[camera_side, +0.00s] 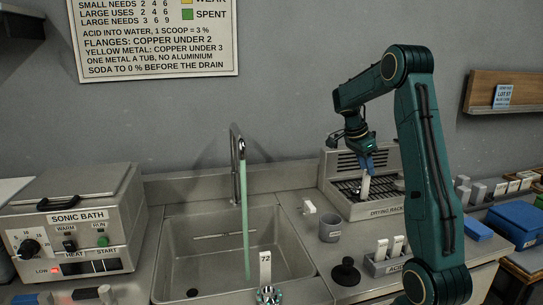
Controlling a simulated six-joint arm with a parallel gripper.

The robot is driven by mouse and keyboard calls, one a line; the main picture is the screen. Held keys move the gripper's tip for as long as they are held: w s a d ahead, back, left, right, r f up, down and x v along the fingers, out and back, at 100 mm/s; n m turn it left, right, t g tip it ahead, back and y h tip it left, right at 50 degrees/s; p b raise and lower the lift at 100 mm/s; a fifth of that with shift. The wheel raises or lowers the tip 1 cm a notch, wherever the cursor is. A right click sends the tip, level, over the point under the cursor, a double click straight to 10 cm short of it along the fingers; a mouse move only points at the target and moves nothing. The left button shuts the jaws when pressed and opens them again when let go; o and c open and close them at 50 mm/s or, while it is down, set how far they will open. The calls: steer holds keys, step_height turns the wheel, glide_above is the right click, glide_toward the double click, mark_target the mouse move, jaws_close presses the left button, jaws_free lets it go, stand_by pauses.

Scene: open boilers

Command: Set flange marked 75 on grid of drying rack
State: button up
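My gripper (366,163), with blue fingers, points down over the drying rack (389,209) at the right of the sink. A pale upright tag (364,188) stands directly below the fingers, its top between them, slightly tilted. The fingers appear shut on it. Its number is too small to read, and the flange body under it cannot be made out. The rack's dark slotted grid (346,188) lies around and below the tag. Whether the held piece touches the grid is unclear. Another flange (268,296), with a tag marked 72, stands at the front edge of the sink.
A grey cup (330,228), a black knobbed piece (345,272) and a holder with white-tagged pieces (388,262) stand in front of the rack. The tap (238,165) runs a greenish stream into the sink (205,250). The sonic bath (75,225) is at left.

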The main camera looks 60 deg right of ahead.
steer(key=v, duration=0.8)
stand_by(0.5)
steer(key=w+a+r+n+t, duration=0.1)
steer(key=a+r+n+t, duration=0.15)
steer(key=a+n, duration=0.65)
steer(key=w+a+r+n+t, duration=0.1)
steer(key=a+r+n+t, duration=0.3)
steer(key=a, duration=0.8)
steer(key=s+a+f+n+t+y, duration=0.1)
steer(key=s+a+f+n, duration=0.2)
steer(key=a+n, duration=0.4)
steer(key=s+a+f+n+t+y, duration=0.1)
steer(key=s+a+f+n+y, duration=0.1)
steer(key=s+a+f+n, duration=0.2)
steer(key=s+a+n, duration=0.1)
steer(key=a+n, duration=0.2)
steer(key=a, duration=0.3)
steer(key=shift+a+f, duration=0.2)
steer(key=shift+a, duration=0.15)
